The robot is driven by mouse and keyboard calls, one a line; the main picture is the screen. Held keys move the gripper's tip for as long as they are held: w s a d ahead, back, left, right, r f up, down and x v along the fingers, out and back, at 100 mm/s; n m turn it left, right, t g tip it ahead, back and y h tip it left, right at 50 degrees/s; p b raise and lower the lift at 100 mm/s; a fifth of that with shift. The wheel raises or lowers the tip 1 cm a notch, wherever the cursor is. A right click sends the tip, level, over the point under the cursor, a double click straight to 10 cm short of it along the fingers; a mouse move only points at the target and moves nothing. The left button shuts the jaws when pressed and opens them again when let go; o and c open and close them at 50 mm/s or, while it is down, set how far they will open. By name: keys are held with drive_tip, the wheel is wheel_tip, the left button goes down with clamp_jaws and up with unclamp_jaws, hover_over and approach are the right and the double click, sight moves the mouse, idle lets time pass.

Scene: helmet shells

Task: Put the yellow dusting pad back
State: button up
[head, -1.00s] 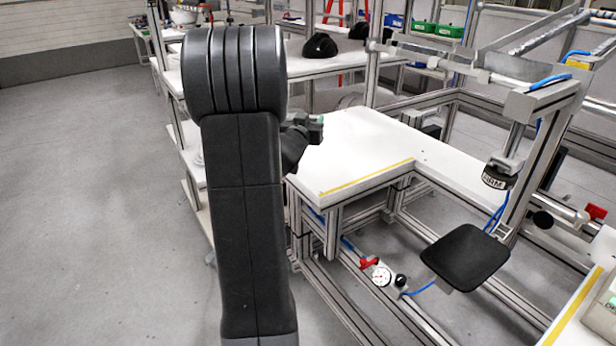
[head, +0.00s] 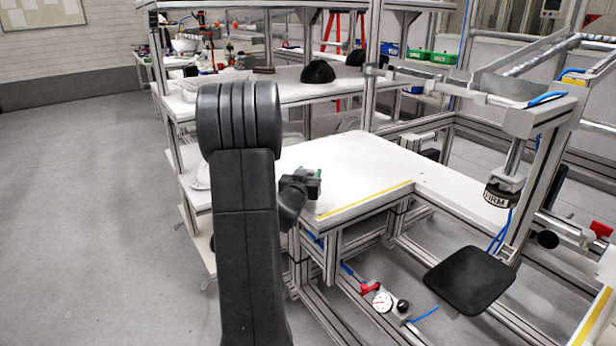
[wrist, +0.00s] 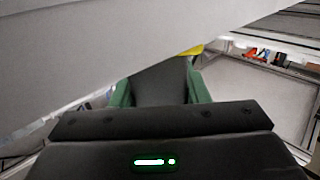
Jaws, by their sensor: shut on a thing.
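My gripper (head: 308,180) is at the near left edge of the white worktable (head: 350,165) in the head view, partly hidden by my arm. In the wrist view its two green fingers (wrist: 160,88) are closed on a dark piece. A bit of yellow, the yellow dusting pad (wrist: 191,50), shows just beyond the fingers. Most of the pad is hidden behind a pale grey surface that crosses the wrist view, and the head view does not show it.
Dark helmet shells (head: 318,72) sit on the shelf behind the table. A yellow strip (head: 365,200) runs along the table's front edge. A black pad on a frame (head: 470,280) stands at the right. Open floor (head: 90,220) lies at the left.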

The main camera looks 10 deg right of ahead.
drive_tip(key=shift+r, duration=0.1)
drive_tip(key=shift+f, duration=0.3)
drive_tip(key=o, duration=1.1)
drive_tip(key=shift+r, duration=0.1)
drive_tip(key=shift+c, duration=0.2)
